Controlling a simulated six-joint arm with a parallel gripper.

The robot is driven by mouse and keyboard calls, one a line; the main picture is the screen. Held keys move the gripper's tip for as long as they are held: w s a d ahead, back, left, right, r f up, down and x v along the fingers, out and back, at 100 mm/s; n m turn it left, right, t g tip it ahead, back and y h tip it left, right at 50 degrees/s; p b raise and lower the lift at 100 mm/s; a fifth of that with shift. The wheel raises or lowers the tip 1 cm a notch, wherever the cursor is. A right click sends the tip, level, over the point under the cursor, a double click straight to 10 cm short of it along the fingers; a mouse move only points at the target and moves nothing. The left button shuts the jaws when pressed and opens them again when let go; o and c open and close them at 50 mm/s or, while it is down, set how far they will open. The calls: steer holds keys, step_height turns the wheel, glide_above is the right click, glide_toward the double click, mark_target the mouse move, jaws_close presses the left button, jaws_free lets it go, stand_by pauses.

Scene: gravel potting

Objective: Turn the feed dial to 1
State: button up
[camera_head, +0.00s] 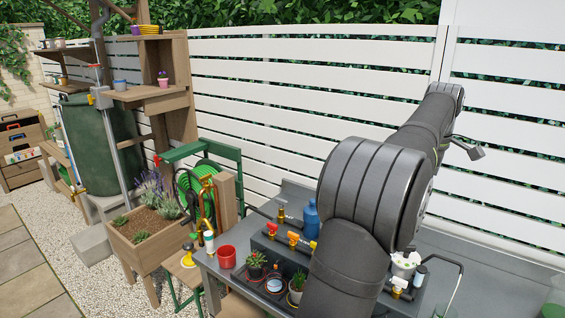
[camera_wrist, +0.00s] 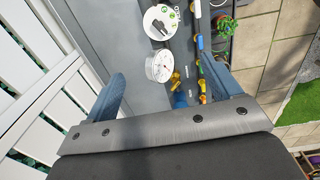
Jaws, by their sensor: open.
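The likely feed dial (camera_wrist: 160,22) is a round white plate with a black pointer knob and small green marks, at the top of the wrist view. Its numbers are too small to read, so I cannot tell its setting. A white round gauge (camera_wrist: 159,66) sits just below it in that view. My gripper (camera_wrist: 165,72) is open and empty, its two blue-grey fingers wide apart, one on each side of the gauge in the picture. The dial lies beyond the fingertips, apart from them. In the head view my arm hides part of the bench, and my fingers cannot be made out.
Coloured valves and pipe fittings (camera_head: 294,239) line the grey bench (camera_head: 466,247). A blue bottle (camera_head: 311,219), a red cup (camera_head: 227,257) and small potted plants (camera_head: 256,262) stand near them. A white slatted fence (camera_head: 260,110) runs behind. The bench's right part looks mostly clear.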

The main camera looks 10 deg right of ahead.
steer(key=c, duration=1)
steer(key=f+m, duration=0.6)
steer(key=m, duration=0.4)
steer(key=f+m, duration=0.6)
steer(key=m, duration=0.4)
steer(key=f+m, duration=0.6)
steer(key=m, duration=0.4)
steer(key=shift+w+a+f, duration=0.15)
steer(key=shift+w+a, duration=0.15)
steer(key=shift+w, duration=0.1)
jaws_close()
